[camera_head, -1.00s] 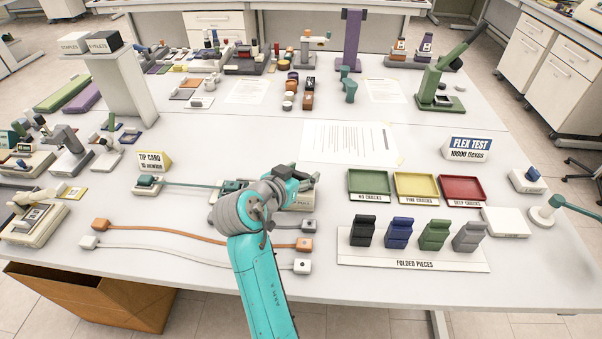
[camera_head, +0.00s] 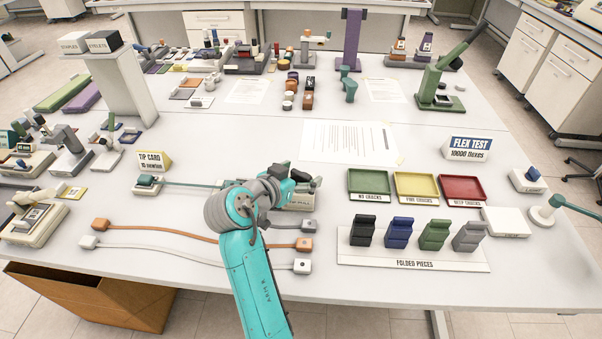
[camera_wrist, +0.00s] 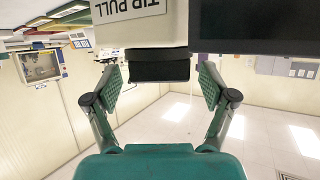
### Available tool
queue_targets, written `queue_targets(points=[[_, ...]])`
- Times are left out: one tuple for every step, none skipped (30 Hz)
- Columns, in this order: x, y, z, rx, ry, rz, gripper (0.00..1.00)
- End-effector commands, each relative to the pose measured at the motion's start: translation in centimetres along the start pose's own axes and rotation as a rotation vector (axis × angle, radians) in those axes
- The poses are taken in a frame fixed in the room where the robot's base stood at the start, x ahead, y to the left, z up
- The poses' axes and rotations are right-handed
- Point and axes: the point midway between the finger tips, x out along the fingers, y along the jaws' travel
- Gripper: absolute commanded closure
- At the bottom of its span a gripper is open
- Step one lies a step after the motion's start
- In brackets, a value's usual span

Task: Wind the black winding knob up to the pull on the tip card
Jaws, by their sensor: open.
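The tip pull device (camera_head: 300,202) is a pale block near the middle of the table's front half, mostly hidden behind my arm. Its label is upside down in the wrist view (camera_wrist: 132,8). The black winding knob (camera_wrist: 160,67) sticks out of the pale housing (camera_wrist: 160,30) in the wrist view. My gripper (camera_wrist: 160,82) is open, with one finger on each side of the knob and a visible gap at both. The tip card sign (camera_head: 153,161), white and yellow, stands to the left. Its small print is hard to read in the head view.
A teal strip (camera_head: 190,184) runs from a small clamp (camera_head: 148,184) towards the device. Orange (camera_head: 170,229) and white (camera_head: 180,256) cords lie in front. Three trays (camera_head: 369,186) and a board of folded pieces (camera_head: 415,262) lie to the right.

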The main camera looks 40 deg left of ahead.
Motion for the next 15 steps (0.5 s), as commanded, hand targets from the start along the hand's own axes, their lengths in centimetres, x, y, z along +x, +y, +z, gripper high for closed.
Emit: queue_targets(points=[[-0.6, -0.1, 0.0, 0.0, 0.001, -0.002, 0.17], [-1.0, -0.1, 0.0, 0.001, 0.001, -0.002, 0.17], [-1.5, -0.1, 0.0, 0.001, 0.001, -0.002, 0.17], [-2.0, -0.1, 0.0, 0.001, 0.001, -0.003, 0.17], [-2.5, -0.1, 0.0, 0.001, 0.001, -0.003, 0.17], [-3.2, -0.1, 0.0, 0.0, 0.001, -0.004, 0.17], [-3.7, -0.1, 0.0, 0.0, 0.001, -0.004, 0.17], [-4.1, -0.1, 0.0, 0.0, 0.001, -0.003, 0.17], [-4.7, -0.1, 0.1, 0.0, 0.0, -0.002, 0.17], [-5.1, -0.1, 0.1, -0.001, 0.0, -0.003, 0.17], [-5.5, -0.1, 0.0, 0.0, 0.001, -0.003, 0.17], [-5.9, 0.0, 0.0, 0.0, 0.0, -0.002, 0.17], [-6.2, 0.0, 0.1, 0.0, -0.001, -0.001, 0.17], [-6.4, 0.0, 0.1, 0.0, -0.001, -0.001, 0.17], [-6.6, 0.0, 0.1, 0.0, -0.001, -0.002, 0.17]])
